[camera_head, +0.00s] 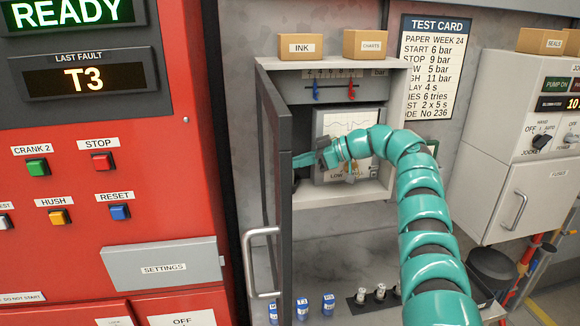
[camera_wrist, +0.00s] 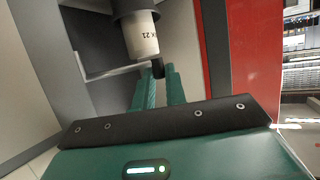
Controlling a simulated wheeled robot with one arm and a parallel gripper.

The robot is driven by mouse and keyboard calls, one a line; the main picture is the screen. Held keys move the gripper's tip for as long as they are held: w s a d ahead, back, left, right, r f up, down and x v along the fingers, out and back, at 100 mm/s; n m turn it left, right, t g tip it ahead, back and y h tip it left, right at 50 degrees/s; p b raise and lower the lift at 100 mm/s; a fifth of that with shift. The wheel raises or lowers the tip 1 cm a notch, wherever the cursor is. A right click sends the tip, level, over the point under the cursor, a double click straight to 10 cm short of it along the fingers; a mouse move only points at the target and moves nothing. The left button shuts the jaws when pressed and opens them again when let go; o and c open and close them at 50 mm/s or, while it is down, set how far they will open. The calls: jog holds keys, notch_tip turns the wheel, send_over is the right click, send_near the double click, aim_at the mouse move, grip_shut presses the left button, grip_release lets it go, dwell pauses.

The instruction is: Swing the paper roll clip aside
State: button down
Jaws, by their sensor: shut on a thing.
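A thin pale bar with a black end, which looks like the clip (camera_wrist: 158,69), passes just below the roll. My gripper (camera_wrist: 159,80) has its two teal fingers closed on the clip's black end. In the head view my gripper (camera_head: 304,160) reaches into the open cabinet, left of the chart recorder (camera_head: 346,123). The roll and clip cannot be made out there.
The grey cabinet door (camera_head: 273,190) stands open close to the left of my gripper. A shelf with red and blue levers (camera_head: 351,90) is above. Ink bottles (camera_head: 301,308) and small dark-based parts (camera_head: 379,292) stand below. A red panel (camera_head: 100,200) is at left.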

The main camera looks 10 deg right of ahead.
dwell(0.3)
jog(key=c, duration=1.4)
grip_release()
jog(key=shift+c, duration=0.2)
jog(key=p+v, duration=0.5)
jog(key=v, duration=1.2)
jog(key=shift+r, duration=0.25)
jog(key=shift+d, duration=0.15)
